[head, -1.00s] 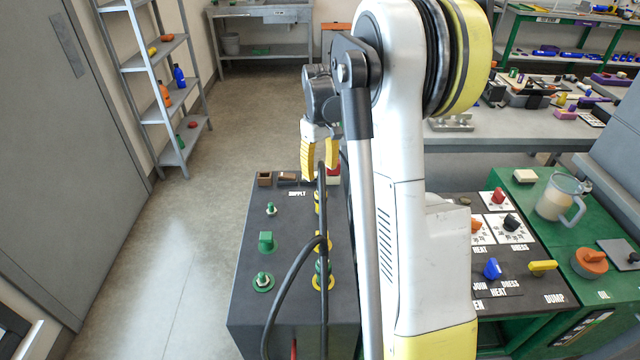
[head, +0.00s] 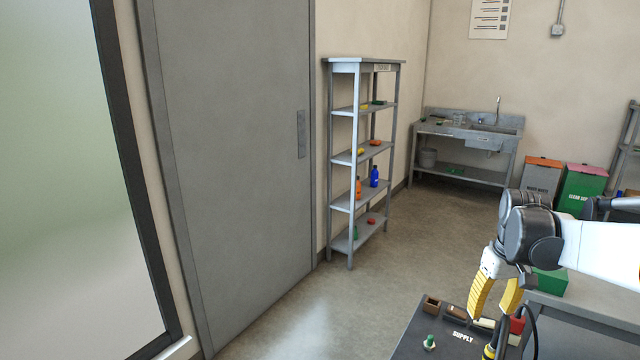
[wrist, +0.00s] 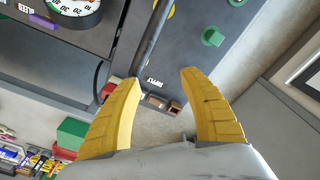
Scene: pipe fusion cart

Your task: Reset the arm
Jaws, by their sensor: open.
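My gripper (head: 495,300) hangs from my arm at the right of the head view, above the dark cart top (head: 412,345) marked SUPPLY. Its two yellow fingers are spread, with nothing between them. In the wrist view my gripper (wrist: 160,95) is also open and empty. Beyond its fingertips lie the cart's dark panel (wrist: 185,55), a small brown box (wrist: 155,102) and a green knob (wrist: 213,36). The fingers appear apart from the cart.
A grey door (head: 225,150) stands at the left. A shelf rack (head: 340,150) holds bottles and small items. A sink bench (head: 470,130) and two bins (head: 583,188) stand at the back. The floor (head: 330,310) between door and cart is clear. A grey bench (head: 590,310) is at right.

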